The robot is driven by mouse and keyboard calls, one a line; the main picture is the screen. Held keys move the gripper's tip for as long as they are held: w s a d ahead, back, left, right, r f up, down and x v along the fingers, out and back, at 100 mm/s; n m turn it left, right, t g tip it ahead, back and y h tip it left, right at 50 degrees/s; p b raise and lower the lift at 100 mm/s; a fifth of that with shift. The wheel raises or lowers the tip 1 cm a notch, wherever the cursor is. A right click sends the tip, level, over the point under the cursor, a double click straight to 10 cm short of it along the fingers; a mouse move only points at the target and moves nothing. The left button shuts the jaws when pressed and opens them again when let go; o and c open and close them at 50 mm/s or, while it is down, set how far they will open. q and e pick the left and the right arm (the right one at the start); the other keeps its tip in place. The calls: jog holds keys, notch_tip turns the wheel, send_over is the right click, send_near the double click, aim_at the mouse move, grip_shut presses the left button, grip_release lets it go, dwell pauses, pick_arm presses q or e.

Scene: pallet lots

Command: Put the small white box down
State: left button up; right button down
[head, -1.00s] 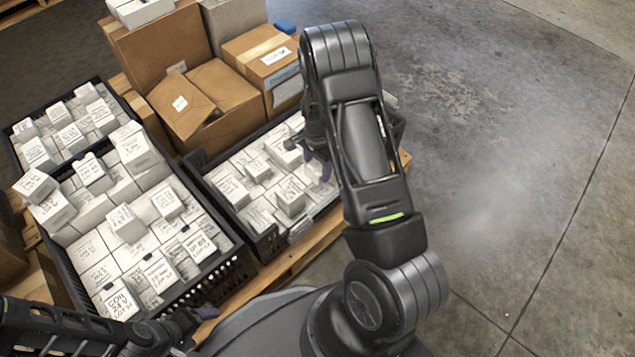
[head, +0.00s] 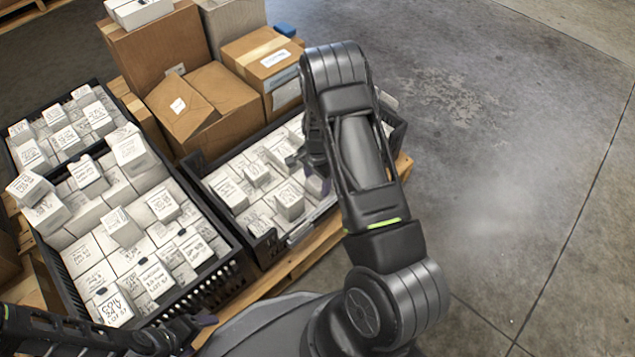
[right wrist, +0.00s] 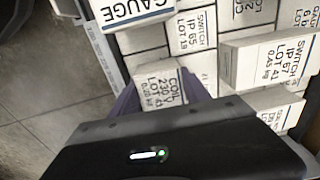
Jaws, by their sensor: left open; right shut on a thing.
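My right gripper (right wrist: 160,100) is shut on a small white box (right wrist: 162,82) labelled COIL 230V LOT 43, with a purple finger on each side of it. The box's lower part is hidden behind the gripper body. In the head view my right gripper (head: 312,172) is over the right part of the right-hand black crate (head: 262,250), and my arm hides most of the held box. I cannot tell whether the box touches anything beneath. My left gripper (head: 196,332) is open and empty, low at the left, near the front corner of the large left crate.
The large black crate (head: 222,280) and a smaller one behind it are filled with white boxes. White boxes labelled SWITCH (right wrist: 268,58) and GAUGE (right wrist: 135,10) surround the held box. Brown cartons (head: 160,50) stand behind. Concrete floor (head: 500,180) at right is clear.

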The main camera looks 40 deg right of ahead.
aim_at(317, 181)
jog(key=shift+f, duration=0.15)
jog(key=c, duration=0.8)
grip_release()
notch_tip(317, 181, up, 12)
jog(key=p, duration=0.5)
jog(key=shift+r, duration=0.2)
